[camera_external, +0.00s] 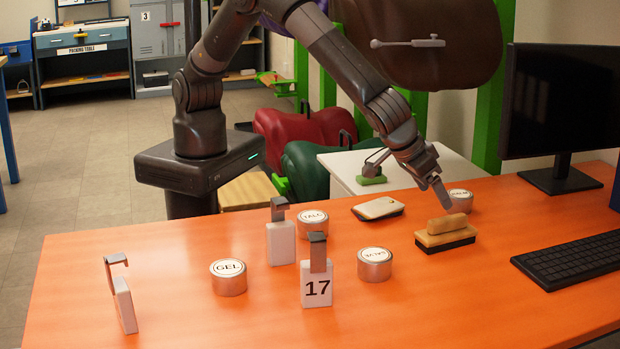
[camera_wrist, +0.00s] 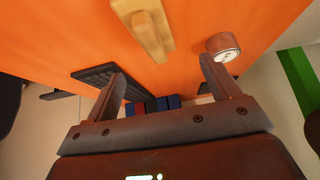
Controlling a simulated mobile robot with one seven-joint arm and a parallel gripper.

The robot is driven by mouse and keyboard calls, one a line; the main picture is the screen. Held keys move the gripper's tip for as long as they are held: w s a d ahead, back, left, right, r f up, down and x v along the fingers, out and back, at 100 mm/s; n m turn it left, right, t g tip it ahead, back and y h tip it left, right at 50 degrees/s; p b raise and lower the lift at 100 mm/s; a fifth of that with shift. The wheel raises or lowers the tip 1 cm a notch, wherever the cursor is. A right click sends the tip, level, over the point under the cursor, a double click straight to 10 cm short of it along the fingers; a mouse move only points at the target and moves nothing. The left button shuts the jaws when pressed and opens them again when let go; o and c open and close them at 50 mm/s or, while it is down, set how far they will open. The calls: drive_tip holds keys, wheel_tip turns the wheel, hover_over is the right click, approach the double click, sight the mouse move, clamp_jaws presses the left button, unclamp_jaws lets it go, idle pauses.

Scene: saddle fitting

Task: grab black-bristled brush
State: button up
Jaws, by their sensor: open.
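The black-bristled brush (camera_external: 447,232) lies bristles down on the orange table, right of centre, with its wooden back and raised wooden grip on top. My gripper (camera_external: 443,200) is close above and behind it in the external view, fingers pointing down toward the table. In the wrist view, the brush's wooden top (camera_wrist: 146,27) shows at the upper edge, beyond the fingertips, and its bristles cannot be made out. The two fingers of my gripper (camera_wrist: 165,72) are spread wide with nothing between them. I see no contact with the brush.
A tin (camera_external: 460,201) stands just behind the brush, near the right finger in the wrist view (camera_wrist: 222,47). A flat pale-topped object (camera_external: 378,208) and another tin (camera_external: 375,264) lie to the left. A keyboard (camera_external: 572,259) and monitor (camera_external: 562,110) are right.

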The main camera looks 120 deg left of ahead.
sight(446, 217)
drive_tip(key=x, duration=0.5)
drive_tip(key=shift+w+f, duration=0.15)
drive_tip(key=shift+f, duration=0.05)
drive_tip(key=shift+d+x, duration=0.2)
drive_tip(key=shift+x, duration=1.15)
drive_tip(key=shift+d+x, duration=0.15)
drive_tip(key=shift+x, duration=1.15)
drive_tip(key=shift+w+f, duration=0.1)
drive_tip(key=shift+w, duration=0.05)
drive_tip(key=shift+c, duration=0.4)
drive_tip(key=c, duration=1.1)
